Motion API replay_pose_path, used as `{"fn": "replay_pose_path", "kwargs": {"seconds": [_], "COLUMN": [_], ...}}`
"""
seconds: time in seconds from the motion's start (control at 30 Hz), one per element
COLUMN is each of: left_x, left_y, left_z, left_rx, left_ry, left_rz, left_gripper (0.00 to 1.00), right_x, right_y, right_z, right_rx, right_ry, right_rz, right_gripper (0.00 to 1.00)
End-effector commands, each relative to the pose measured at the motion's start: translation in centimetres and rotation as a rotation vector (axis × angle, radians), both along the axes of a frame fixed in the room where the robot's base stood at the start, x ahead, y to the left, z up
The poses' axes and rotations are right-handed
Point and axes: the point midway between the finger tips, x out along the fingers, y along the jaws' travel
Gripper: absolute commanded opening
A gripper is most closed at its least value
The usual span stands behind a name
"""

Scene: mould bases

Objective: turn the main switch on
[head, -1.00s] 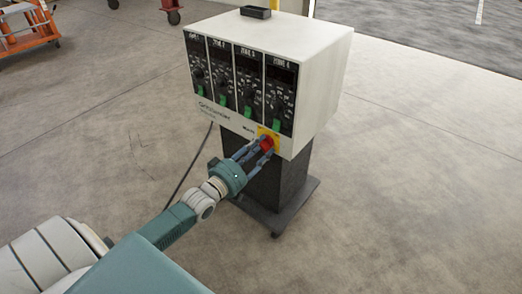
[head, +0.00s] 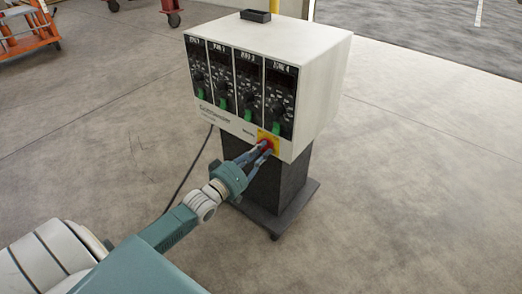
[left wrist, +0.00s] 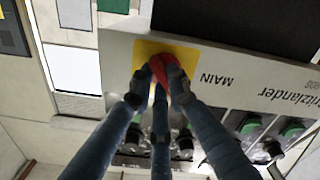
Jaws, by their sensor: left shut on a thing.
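The main switch is a red knob (left wrist: 164,66) on a yellow plate (left wrist: 150,50) beside the word MAIN in the left wrist view. In the head view the yellow plate (head: 275,141) sits at the lower front corner of the white control cabinet (head: 300,50). My left gripper (head: 264,150) reaches up to the switch from the lower left. In the left wrist view its fingers (left wrist: 160,90) are closed around the red knob and cover part of it. My right gripper is not in view.
Several black zone panels with green switches (head: 276,127) line the cabinet front above the main switch. The cabinet stands on a dark pedestal (head: 282,186) with a base plate. A small black tray (head: 255,16) lies on top. An orange cart (head: 28,36) stands far left; the floor around is clear.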

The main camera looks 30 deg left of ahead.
Motion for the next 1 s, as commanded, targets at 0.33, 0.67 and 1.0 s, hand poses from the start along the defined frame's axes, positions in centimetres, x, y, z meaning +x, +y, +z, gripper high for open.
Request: {"fn": "replay_pose_path", "kwargs": {"seconds": [0.33,0.67,1.0], "left_x": [0.0,0.0,0.0], "left_y": [0.0,0.0,0.1], "left_z": [0.0,-0.2,-0.4], "left_rx": [0.273,0.585,0.907], "left_ry": [-0.017,-0.043,-0.068], "left_rz": [0.0,0.0,-0.001], "left_gripper": [0.0,0.0,0.0], "right_x": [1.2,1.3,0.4], "right_y": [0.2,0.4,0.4], "right_z": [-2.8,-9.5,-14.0], "right_rx": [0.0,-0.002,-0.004], "right_ry": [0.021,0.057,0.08], "right_rz": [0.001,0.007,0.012], "right_gripper": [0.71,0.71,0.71]}}
